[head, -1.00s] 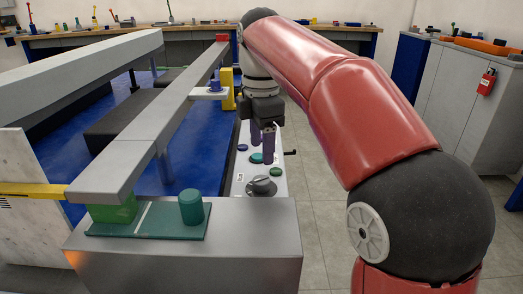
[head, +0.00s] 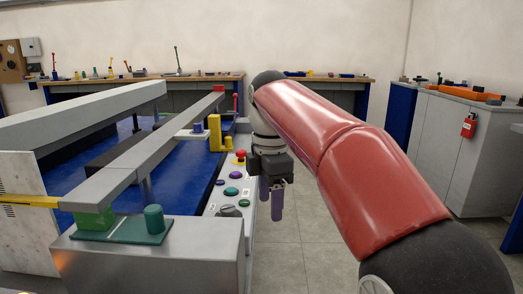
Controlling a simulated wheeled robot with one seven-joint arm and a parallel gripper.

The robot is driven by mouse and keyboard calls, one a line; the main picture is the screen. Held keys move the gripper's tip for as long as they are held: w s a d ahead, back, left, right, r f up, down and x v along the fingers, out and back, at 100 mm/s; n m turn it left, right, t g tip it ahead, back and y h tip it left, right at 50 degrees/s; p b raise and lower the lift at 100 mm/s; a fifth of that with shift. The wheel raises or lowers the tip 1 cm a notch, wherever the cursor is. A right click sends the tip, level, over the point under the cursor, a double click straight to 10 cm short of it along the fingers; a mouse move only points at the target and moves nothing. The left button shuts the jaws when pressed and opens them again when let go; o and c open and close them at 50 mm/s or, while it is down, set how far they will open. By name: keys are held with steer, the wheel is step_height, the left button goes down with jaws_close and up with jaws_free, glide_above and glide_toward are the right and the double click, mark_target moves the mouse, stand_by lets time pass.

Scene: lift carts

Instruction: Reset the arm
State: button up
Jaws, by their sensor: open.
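My red arm reaches forward across the right half of the head view. My gripper (head: 271,203) hangs from its far end, fingers pointing down. It is open and holds nothing that I can see. It is over the floor side, just right of the control panel (head: 223,198) in the picture, apart from the panel's buttons. The panel carries a grey knob (head: 230,211), a purple button (head: 231,191), a green button and a red button (head: 239,156).
The grey rail (head: 140,160) and blue platform (head: 178,188) lie left. A metal box (head: 170,255) with a green cylinder (head: 154,219) stands in front. Grey cabinets (head: 455,160) with a red extinguisher-like item (head: 468,126) stand right. Tiled floor (head: 310,245) is clear.

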steer(key=s+d+f+m+t, duration=0.2)
steer(key=s+d+f+m, duration=0.5)
steer(key=s+m, duration=0.3)
steer(key=s+d+f+m+t, duration=0.3)
steer(key=s+d+f+m, duration=0.4)
steer(key=s+m, duration=0.3)
steer(key=shift+s+f+m+t, duration=0.3)
steer(key=shift+f+m, duration=0.15)
steer(key=shift+m, duration=0.35)
